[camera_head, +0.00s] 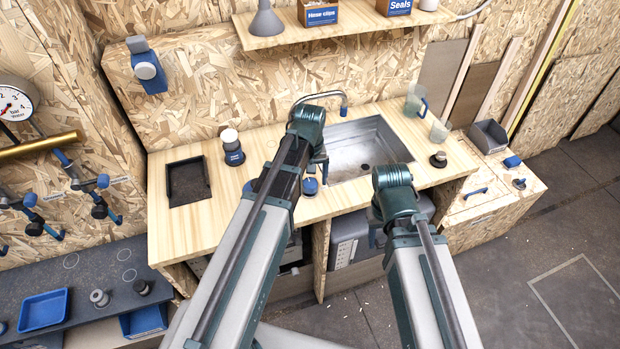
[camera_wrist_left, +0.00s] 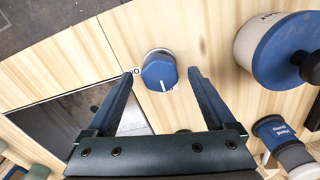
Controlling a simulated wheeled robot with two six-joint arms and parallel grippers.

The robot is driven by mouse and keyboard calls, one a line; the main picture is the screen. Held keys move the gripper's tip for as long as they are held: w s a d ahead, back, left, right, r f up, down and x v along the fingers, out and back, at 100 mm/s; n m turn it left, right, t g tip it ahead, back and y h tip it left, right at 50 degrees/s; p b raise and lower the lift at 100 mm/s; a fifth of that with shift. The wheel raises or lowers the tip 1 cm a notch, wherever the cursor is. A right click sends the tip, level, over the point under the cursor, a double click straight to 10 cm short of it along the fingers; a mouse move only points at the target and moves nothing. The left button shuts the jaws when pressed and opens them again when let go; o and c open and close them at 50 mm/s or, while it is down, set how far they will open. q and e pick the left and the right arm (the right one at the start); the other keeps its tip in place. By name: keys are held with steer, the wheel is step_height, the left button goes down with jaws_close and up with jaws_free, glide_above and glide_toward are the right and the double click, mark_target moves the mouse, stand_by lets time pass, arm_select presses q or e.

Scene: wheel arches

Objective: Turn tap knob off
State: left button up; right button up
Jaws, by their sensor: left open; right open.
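The tap knob (camera_head: 310,187) is a round blue knob on the wooden counter in front of the sink.
The metal sink (camera_head: 350,150) has a curved tap spout (camera_head: 318,95) over it. A white-and-blue container (camera_head: 232,147) and a dark tray (camera_head: 187,181) are on the counter at left. In the left wrist view a large blue-and-white container (camera_wrist_left: 280,52) stands right of the knob.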

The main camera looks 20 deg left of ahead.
mark_target(310, 183)
arm_select(q)
step_height(310, 183, up, 13)
steer(key=p, duration=1.2)
steer(key=shift+p, duration=0.35)
steer(key=s+d+f+m+b, duration=0.4)
steer(key=s+d, duration=0.1)
steer(key=s, duration=0.2)
steer(key=s+d+f+m+y+b, duration=0.1)
steer(key=s+d+f+m+b, duration=0.3)
steer(key=s, duration=0.3)
steer(key=shift+s+d+f+b, duration=0.15)
steer(key=shift+d+f+b, duration=0.5)
steer(key=shift+b, duration=0.1)
